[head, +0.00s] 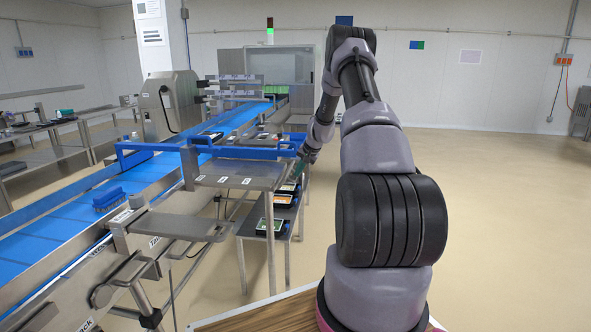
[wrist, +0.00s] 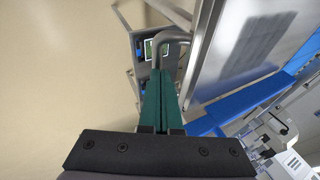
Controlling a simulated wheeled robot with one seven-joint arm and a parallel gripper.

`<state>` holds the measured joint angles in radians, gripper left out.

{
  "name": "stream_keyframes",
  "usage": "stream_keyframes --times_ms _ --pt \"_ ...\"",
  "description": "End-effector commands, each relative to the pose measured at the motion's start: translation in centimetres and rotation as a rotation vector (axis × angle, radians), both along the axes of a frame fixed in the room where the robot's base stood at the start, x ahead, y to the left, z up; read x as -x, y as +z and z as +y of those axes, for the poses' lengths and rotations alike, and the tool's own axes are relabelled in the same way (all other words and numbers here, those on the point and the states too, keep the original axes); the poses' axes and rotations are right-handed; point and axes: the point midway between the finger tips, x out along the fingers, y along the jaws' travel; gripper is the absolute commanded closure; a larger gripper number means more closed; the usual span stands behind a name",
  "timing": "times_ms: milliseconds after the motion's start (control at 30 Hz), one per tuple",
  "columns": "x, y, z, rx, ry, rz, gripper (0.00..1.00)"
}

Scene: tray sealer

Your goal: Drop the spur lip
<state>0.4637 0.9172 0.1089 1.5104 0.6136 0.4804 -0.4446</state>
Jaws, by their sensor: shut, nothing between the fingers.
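A flat steel plate (head: 240,172) with white labels sticks out from the side of the blue conveyor; it looks level. I take its outer end for the spur lip, but cannot clearly tell lip from plate. In the wrist view the steel plate (wrist: 245,45) fills the upper right, with a bent grey bar (wrist: 172,36) at its edge. My gripper (head: 298,168) is at the plate's right end. Its green fingers (wrist: 160,75) are shut together and empty, their tips just below the bent bar; whether they touch it I cannot tell.
A lower shelf (head: 286,228) with several dark trays (head: 270,226) stands beneath the plate's right end. Blue rails (head: 232,152) run along the plate. A second steel plate (head: 165,222) juts out nearer me. The floor (head: 490,200) to the right is clear.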

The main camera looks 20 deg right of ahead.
Motion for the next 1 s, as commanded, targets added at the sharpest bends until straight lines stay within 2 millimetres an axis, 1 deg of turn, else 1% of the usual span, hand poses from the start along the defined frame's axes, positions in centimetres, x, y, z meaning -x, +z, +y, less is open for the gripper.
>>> stream_keyframes --times_ms 33,100,500,800,1000 --pt "0.3 -0.4 -0.5 -0.037 -0.009 -0.020 1.00" --pt "0.5 -0.9 -0.7 -0.084 -0.008 -0.050 1.00" --pt "0.8 -3.6 -1.2 -0.367 -0.009 -0.242 1.00" --pt "0.7 -5.6 -1.0 -0.582 -0.004 -0.390 1.00" --pt "0.6 -6.5 -0.8 -0.687 -0.002 -0.463 1.00"
